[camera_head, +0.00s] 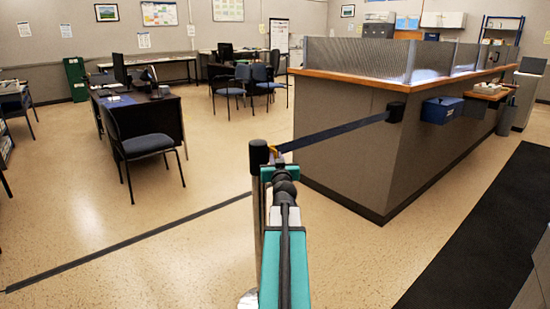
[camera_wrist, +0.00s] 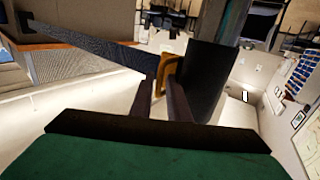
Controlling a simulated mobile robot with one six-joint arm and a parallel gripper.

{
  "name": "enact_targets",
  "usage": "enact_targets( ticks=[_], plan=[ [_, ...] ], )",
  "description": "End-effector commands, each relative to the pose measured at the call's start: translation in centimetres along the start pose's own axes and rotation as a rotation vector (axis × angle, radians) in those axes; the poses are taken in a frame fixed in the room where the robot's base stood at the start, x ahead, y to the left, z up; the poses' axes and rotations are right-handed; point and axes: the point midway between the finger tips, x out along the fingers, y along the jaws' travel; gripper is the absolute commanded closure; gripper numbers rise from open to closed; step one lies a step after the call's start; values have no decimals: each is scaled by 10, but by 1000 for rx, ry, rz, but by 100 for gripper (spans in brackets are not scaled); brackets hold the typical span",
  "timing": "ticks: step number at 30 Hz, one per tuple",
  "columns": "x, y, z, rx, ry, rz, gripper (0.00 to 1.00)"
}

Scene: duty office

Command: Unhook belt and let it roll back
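A dark blue belt (camera_head: 335,131) is stretched taut from a black wall unit (camera_head: 396,112) on the counter to a black-topped post (camera_head: 258,155). The belt (camera_wrist: 95,43) also crosses the wrist view. Its orange end clip (camera_wrist: 168,72) sits against the dark post head (camera_wrist: 208,80). My gripper (camera_wrist: 160,86) is at the clip, its two dark fingers apart with the lower part of the clip between or just beyond their tips. I cannot tell whether a finger touches it. In the head view, my arm hides most of the gripper and part of the post.
The grey counter (camera_head: 345,150) with a wooden top stands to the right, with a blue box (camera_head: 441,110) on its side. A dark mat (camera_head: 480,235) lies at the right. A chair (camera_head: 148,146) and desk stand at the left.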

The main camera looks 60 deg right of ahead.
Motion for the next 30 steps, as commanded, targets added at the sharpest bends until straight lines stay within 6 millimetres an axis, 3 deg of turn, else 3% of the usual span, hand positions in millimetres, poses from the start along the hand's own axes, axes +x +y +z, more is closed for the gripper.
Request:
enact_targets(
  ticks=[6,17,20,30],
  plan=[
    [10,0,0,0,0,0,85],
    [11,0,0,0,0,0,85],
    [11,0,0,0,0,0,100],
    [11,-1,0,0,-1,-2,100]
  ],
)
